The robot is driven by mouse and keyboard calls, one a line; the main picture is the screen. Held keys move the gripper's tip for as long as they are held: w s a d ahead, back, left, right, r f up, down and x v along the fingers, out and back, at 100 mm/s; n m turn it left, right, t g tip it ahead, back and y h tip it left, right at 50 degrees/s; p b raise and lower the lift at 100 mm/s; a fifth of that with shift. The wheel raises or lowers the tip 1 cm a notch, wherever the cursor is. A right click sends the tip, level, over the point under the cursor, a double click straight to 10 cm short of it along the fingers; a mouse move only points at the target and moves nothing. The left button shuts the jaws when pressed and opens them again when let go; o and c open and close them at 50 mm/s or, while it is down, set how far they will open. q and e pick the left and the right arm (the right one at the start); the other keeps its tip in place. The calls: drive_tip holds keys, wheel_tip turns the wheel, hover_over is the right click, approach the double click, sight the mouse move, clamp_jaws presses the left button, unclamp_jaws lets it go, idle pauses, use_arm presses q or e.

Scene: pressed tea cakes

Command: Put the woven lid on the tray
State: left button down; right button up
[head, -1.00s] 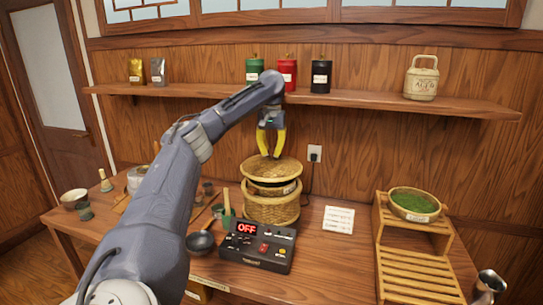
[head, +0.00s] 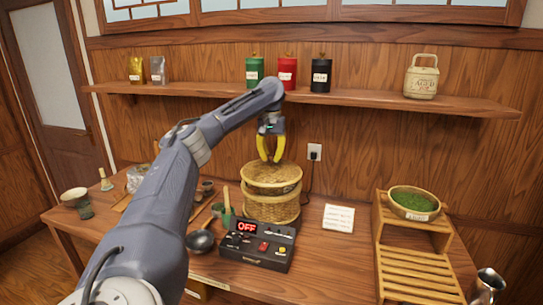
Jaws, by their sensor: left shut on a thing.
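My left gripper (head: 270,159), with yellow fingers, is shut on the woven lid (head: 270,177) at its top and points straight down. The lid is at the top of a woven steamer stack, and its rim comes down close to the woven basket (head: 272,209) below. The tray under the lid is mostly hidden, so I cannot tell how exactly the lid sits on it. My right gripper is not in view.
A control box (head: 257,243) reading OFF stands in front of the stack. A white card (head: 339,218) and a wooden rack (head: 415,268) with a bowl of green leaves (head: 413,202) are to the right. A ladle (head: 200,241) lies at the left.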

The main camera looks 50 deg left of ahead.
sight(272, 155)
use_arm(q)
drive_tip(key=c, duration=1.3)
unclamp_jaws()
drive_tip(key=shift+r, duration=0.1)
wheel_tip(272, 155, up, 13)
drive_tip(key=shift+d, duration=0.1)
